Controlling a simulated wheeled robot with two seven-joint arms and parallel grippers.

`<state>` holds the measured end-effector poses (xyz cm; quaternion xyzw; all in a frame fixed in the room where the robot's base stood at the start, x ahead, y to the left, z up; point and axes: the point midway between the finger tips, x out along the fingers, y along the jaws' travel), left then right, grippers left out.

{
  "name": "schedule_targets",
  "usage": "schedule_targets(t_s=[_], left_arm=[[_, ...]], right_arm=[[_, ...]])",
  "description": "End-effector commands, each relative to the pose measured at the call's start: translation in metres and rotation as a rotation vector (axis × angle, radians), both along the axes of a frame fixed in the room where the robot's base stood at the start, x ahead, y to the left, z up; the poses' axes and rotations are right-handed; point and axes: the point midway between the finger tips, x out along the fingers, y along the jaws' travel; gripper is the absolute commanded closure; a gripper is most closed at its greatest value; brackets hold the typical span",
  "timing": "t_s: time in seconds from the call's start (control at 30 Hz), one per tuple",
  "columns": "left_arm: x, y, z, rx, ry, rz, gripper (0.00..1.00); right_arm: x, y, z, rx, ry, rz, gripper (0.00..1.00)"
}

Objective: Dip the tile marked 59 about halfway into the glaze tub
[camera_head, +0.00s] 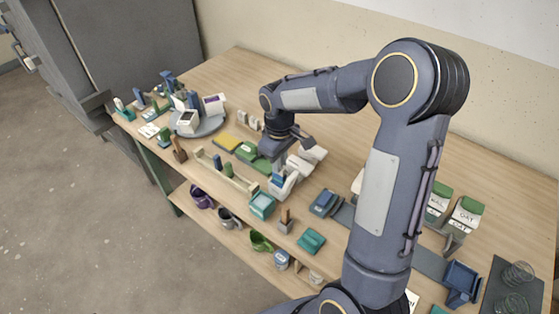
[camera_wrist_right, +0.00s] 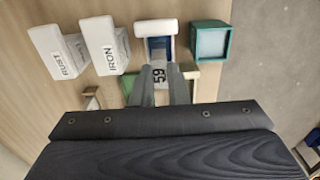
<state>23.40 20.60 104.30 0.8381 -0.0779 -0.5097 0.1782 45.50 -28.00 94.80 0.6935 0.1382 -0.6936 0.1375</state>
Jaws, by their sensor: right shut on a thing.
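The tile marked 59 (camera_wrist_right: 159,76) is pale grey with dark digits, seen in the right wrist view. My right gripper (camera_wrist_right: 162,88) is shut on it, one finger on each side. In the head view the right gripper (camera_head: 277,160) points down over the row of tubs. The tile's far end overlaps a white-rimmed tub with blue inside (camera_wrist_right: 155,27); I cannot tell whether it is in the glaze. That tub (camera_head: 282,187) also shows in the head view. Beside it stand white tubs labelled IRON (camera_wrist_right: 109,55) and RUST (camera_wrist_right: 62,60). My left gripper is not seen.
A teal square container (camera_wrist_right: 209,24) stands close to the blue-filled tub. A pale wooden rack (camera_head: 240,185) and a yellow sponge (camera_head: 229,142) are nearby. The bench (camera_head: 235,60) has clear wood toward the wall.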

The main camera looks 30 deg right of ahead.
Motion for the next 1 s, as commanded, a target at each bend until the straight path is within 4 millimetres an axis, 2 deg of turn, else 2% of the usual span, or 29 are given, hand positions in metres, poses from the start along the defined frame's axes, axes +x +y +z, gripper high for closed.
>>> schedule_targets(t_s=[0.53,0.9,1.0], left_arm=[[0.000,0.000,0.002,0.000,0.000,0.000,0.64],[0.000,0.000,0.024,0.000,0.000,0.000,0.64],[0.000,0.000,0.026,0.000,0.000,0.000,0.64]], right_arm=[[0.000,0.000,0.002,0.000,0.000,0.000,1.00],[0.000,0.000,0.029,0.000,0.000,0.000,1.00],[0.000,0.000,0.032,0.000,0.000,0.000,1.00]])
